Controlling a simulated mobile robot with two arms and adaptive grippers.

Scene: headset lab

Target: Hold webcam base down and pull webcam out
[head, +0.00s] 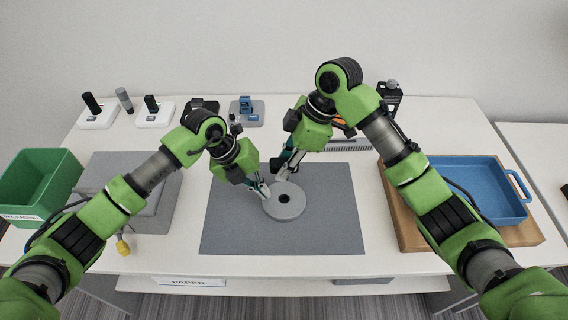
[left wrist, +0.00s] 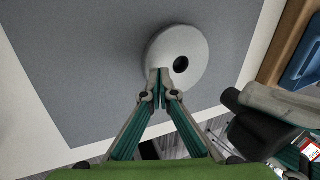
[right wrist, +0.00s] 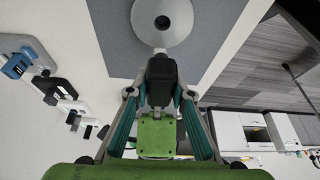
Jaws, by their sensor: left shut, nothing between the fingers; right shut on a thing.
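The webcam base (head: 284,202) is a round grey disc with a dark hole in its middle, flat on the grey mat. Nothing stands in the hole; it also shows in the left wrist view (left wrist: 196,50) and right wrist view (right wrist: 172,16). My left gripper (head: 264,192) is shut and empty, its tips (left wrist: 161,76) over the disc's rim; I cannot tell if they press on it. My right gripper (head: 284,168) is shut on the webcam, a dark body (right wrist: 161,72) between its fingers, beside the disc. The webcam is mostly hidden in the head view.
The grey mat (head: 235,225) has free room around the disc. A blue tray (head: 470,185) on a brown board is at right. Several small devices on stands line the back edge.

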